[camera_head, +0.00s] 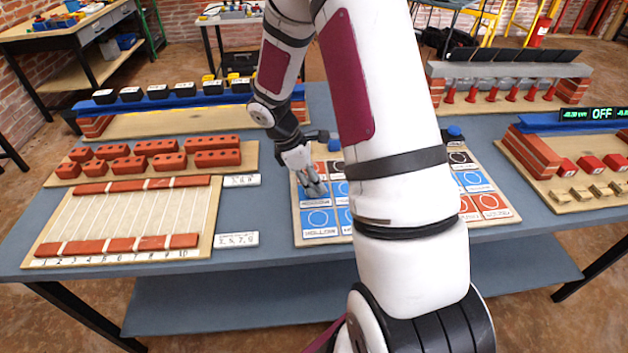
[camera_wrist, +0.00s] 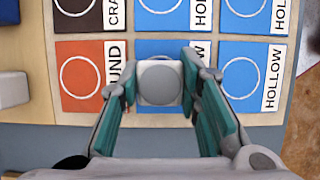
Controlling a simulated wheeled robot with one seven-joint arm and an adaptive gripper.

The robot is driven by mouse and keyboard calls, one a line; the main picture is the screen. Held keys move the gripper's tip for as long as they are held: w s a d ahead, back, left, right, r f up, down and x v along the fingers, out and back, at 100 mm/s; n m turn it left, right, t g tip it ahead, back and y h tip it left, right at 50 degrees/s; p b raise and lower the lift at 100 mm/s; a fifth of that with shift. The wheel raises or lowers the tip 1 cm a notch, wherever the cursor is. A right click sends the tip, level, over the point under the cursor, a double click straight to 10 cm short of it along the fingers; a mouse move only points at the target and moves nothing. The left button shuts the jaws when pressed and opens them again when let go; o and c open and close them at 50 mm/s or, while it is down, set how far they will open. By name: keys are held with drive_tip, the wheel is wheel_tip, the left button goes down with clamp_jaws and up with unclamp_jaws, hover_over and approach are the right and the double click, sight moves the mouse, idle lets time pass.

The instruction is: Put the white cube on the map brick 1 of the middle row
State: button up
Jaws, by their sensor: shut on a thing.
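My gripper (camera_wrist: 160,92) is shut on the white cube (camera_wrist: 160,82), which shows a grey disc on its face toward the wrist camera. The cube is over a blue cell (camera_wrist: 150,48) marked HOLLOW in the wrist view and hides most of its circle. I cannot tell whether the cube touches the board. In the head view my gripper (camera_head: 315,186) is low over the left part of the map board (camera_head: 298,236), and the cube cannot be made out. An orange SOUND cell (camera_wrist: 74,98) and another HOLLOW cell (camera_wrist: 232,60) lie on either side. My arm hides the map's middle.
A rack of strings between red bricks (camera_head: 130,215) and a tray of loose red bricks (camera_head: 155,160) lie left of the map. A blue beam (camera_head: 190,101) stands behind. A board with red blocks (camera_head: 590,165) is at the right. Grey table (camera_head: 265,215) shows between the boards.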

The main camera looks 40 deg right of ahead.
drive_tip(key=shift+f, duration=0.15)
drive_tip(key=o, duration=1.2)
drive_tip(key=s+a+r+m, duration=0.1)
drive_tip(key=a+r, duration=0.3)
drive_tip(key=r, duration=0.5)
drive_tip(key=a+r+m, duration=0.1)
drive_tip(key=a+r, duration=0.2)
drive_tip(key=r, duration=0.6)
drive_tip(key=s+a+r+m+t+y, duration=0.1)
drive_tip(key=s+a+r+m, duration=0.1)
drive_tip(key=s, duration=0.5)
drive_tip(key=s+a+r+m+t+y, duration=0.1)
drive_tip(key=s+a+r+m+t, duration=0.1)
drive_tip(key=s+a, duration=0.4)
drive_tip(key=s+a+r+m+t+y+p, duration=0.1)
drive_tip(key=s+a+r+m, duration=0.3)
drive_tip(key=s, duration=0.4)
drive_tip(key=shift+s+a+r+m+t+y, duration=0.15)
drive_tip(key=shift+s+a+m+t+y, duration=0.2)
drive_tip(key=shift+m+t, duration=0.3)
